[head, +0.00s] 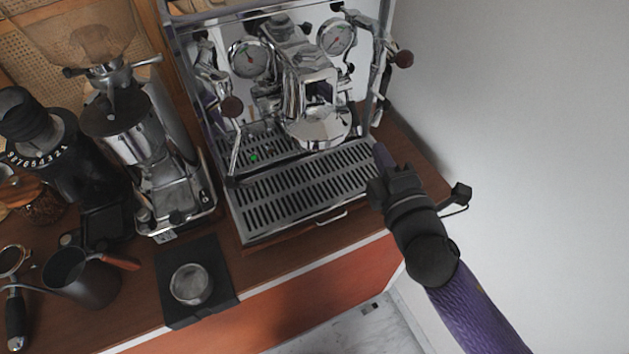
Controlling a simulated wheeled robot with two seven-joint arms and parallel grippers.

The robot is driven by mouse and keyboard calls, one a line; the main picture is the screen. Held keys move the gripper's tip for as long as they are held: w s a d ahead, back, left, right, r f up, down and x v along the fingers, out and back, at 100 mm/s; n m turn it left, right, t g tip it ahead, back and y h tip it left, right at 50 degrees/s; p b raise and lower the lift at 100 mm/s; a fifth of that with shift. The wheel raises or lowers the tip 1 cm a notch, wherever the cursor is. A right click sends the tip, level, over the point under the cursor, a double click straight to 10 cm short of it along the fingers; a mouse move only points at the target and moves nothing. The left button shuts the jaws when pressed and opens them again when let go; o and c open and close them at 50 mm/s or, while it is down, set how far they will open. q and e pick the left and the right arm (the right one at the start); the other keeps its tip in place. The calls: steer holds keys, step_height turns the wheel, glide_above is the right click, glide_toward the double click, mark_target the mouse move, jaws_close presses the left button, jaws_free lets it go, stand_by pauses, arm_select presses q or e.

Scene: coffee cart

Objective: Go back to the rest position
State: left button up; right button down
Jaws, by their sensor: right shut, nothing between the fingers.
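My right gripper (380,160) is in the head view, its arm coming in from the lower right. It is shut and empty, over the right end of the espresso machine's drip tray. I cannot tell whether it touches anything. The chrome espresso machine (300,85) stands at the back of the wooden counter, with two round gauges and a slatted drip tray (300,190). My left gripper is not in the head view.
A chrome grinder (140,140) and a black grinder (50,150) stand left of the machine. A dark pitcher (88,279), a portafilter (14,300) and a black mat (178,315) with a metal cup (191,284) are near the front left. A white wall (530,130) bounds the right.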

steer(key=shift+s, duration=0.5)
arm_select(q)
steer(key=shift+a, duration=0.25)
arm_select(e)
steer(key=s+d+f+m+g+h+b, duration=0.1)
steer(key=s+d+f+m+g+b, duration=0.15)
steer(key=f, duration=0.85)
steer(key=s+d+f+m+g+h+b, duration=0.1)
steer(key=s+f+m+g, duration=0.3)
steer(key=f, duration=0.7)
steer(key=s+d+f+m+g+h+b, duration=0.1)
steer(key=s+f+m+g+b, duration=0.15)
steer(key=f, duration=0.95)
arm_select(q)
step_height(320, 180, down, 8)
steer(key=b, duration=0.2)
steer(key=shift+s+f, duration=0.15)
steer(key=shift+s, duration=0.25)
arm_select(e)
steer(key=s+f+m+g, duration=0.4)
steer(key=s+f, duration=0.3)
steer(key=s, duration=0.6)
steer(key=s+f+m+g, duration=0.4)
steer(key=s+f, duration=0.4)
steer(key=s, duration=0.4)
steer(key=shift+s+f, duration=0.3)
steer(key=shift+s, duration=0.05)
